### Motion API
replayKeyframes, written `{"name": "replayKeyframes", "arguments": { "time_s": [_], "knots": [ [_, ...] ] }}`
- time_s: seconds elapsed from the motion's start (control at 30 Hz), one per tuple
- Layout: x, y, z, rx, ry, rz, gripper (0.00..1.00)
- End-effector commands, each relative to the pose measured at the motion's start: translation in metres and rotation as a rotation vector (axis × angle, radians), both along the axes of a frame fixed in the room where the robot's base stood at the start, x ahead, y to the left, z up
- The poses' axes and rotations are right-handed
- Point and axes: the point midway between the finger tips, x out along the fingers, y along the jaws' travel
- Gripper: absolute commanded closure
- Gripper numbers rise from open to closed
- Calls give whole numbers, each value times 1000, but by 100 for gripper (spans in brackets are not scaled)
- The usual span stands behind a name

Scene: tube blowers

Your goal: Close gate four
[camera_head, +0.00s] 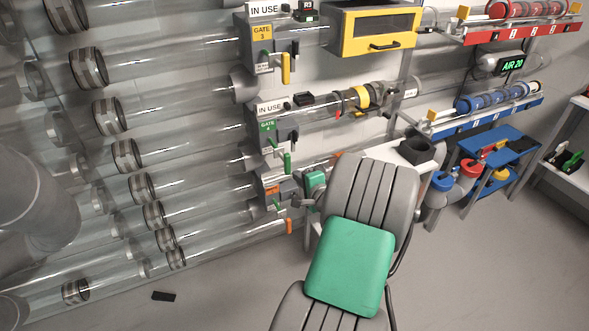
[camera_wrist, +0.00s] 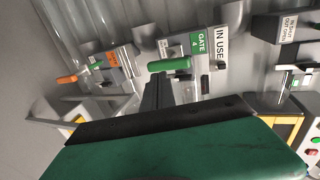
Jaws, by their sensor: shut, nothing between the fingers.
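Gate four has a green "GATE 4" label (camera_head: 267,131) under an "IN USE" sign (camera_head: 271,108) on the clear pipe wall. Its green handle (camera_head: 287,163) hangs below the label, pointing down. In the wrist view the label (camera_wrist: 198,43) is upper right of centre, and the green handle (camera_wrist: 170,64) lies sideways just past my fingertips. My gripper (camera_wrist: 157,82) is shut and empty, its dark fingers pointing at the handle. I cannot tell whether they touch it. In the head view my arm mostly hides the gripper.
Gate three's yellow handle (camera_head: 285,69) is above, and an orange handle (camera_head: 289,226) of a lower gate is below; it also shows in the wrist view (camera_wrist: 67,79). A yellow-framed box (camera_head: 374,30) juts out at upper right. A blue stand (camera_head: 492,160) is to the right.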

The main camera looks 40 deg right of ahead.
Motion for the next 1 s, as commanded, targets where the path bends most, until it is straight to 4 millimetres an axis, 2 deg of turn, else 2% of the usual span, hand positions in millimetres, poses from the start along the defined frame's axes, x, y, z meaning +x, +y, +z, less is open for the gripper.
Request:
{"name": "replayKeyframes", "arguments": {
  "time_s": [0.1, 0.2, 0.67, 0.77, 1.0],
  "knots": [
    [21, -5, 3, -2, 0, 5, 100],
    [30, -8, 2, -1, 0, 3, 100],
    [38, -11, 1, -2, 1, 2, 100],
    [54, -15, -1, -3, 2, 5, 100],
    [109, -32, -3, -5, 0, 6, 100]
  ]
}}
